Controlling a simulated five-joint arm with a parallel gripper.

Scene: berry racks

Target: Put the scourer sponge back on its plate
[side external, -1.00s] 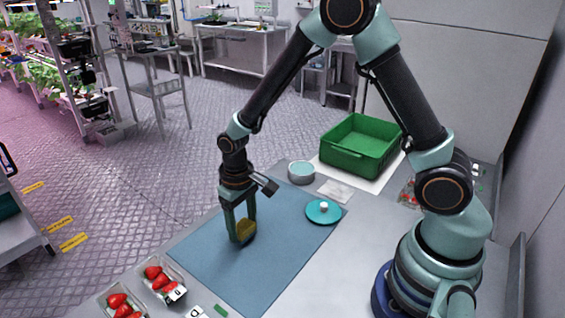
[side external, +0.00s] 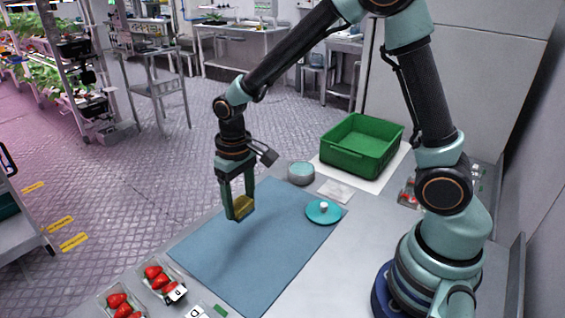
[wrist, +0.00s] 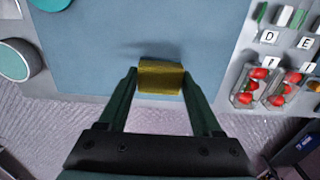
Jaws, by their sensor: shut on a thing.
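The scourer sponge (side external: 243,208), yellow with a dark side, is between the fingers of my gripper (side external: 238,205). My gripper is shut on it and holds it above the far left part of the blue mat. In the wrist view the sponge (wrist: 161,77) sits between both fingertips, with a shadow on the mat beyond it. A flat whitish square (side external: 335,190) lies off the mat, to the right of my gripper. I cannot tell for sure which of these is the plate.
A round teal-and-grey tin (side external: 301,173) and a green crate (side external: 361,145) stand at the back. Punnets of strawberries (side external: 160,281) and letter tiles (side external: 197,312) lie at the front left. The blue mat (side external: 255,250) is clear.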

